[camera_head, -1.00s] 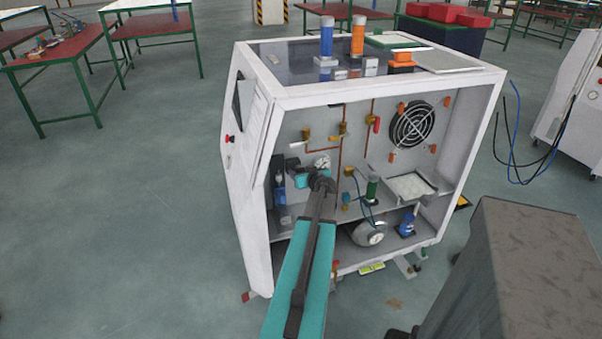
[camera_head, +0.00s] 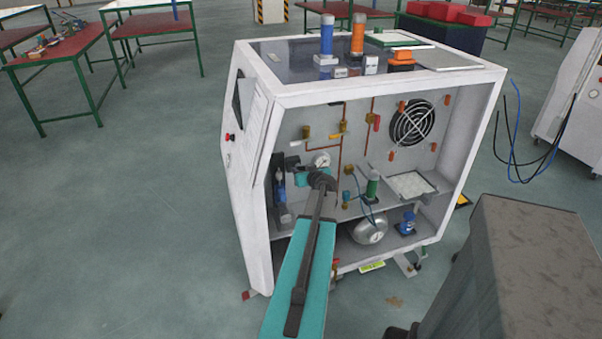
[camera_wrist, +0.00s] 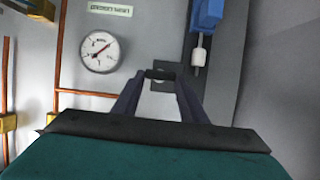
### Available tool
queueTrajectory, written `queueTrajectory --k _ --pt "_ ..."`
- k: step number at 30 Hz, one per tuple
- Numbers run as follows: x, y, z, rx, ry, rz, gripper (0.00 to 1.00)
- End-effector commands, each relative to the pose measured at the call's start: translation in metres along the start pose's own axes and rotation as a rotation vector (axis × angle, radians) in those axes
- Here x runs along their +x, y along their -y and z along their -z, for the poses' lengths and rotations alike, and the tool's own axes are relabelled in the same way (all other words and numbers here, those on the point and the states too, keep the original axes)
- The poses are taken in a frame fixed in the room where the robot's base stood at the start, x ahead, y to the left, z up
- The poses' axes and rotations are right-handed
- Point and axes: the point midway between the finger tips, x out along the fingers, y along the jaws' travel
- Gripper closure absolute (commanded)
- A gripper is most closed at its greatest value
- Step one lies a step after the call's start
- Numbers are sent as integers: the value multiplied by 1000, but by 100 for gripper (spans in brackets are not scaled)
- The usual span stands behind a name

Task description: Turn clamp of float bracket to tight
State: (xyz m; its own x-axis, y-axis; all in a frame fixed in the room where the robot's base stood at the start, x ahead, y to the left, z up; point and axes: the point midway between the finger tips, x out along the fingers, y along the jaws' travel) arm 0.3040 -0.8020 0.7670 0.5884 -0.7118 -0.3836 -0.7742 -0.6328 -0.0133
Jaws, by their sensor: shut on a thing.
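My gripper (camera_wrist: 160,76) is inside the open white cabinet, facing its back wall. In the wrist view its two fingers are closed in on a small dark piece (camera_wrist: 160,73), which looks like the clamp. A small grey plate (camera_wrist: 162,87) shows right behind it, apparently part of the bracket. A blue part with a white cylinder (camera_wrist: 198,57), possibly the float, hangs beside the fingertips on the right. In the head view my gripper (camera_head: 321,181) and arm hide the clamp and bracket. How far the clamp is turned cannot be told.
A round gauge (camera_wrist: 100,51) and copper pipes (camera_wrist: 85,93) are left of my fingers in the wrist view. The cabinet's left side wall (camera_head: 250,150) is close to my arm. A silver tank (camera_head: 369,230) and green cylinder (camera_head: 373,184) stand to the right.

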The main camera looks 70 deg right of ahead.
Motion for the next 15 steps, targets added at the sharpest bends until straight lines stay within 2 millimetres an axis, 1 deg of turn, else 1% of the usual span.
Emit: queueTrajectory --k 1,8,15 --pt "4 1 2 8 -4 5 83" --pt "5 -2 1 68 -6 28 83" --pt "6 -5 0 179 -7 72 83"
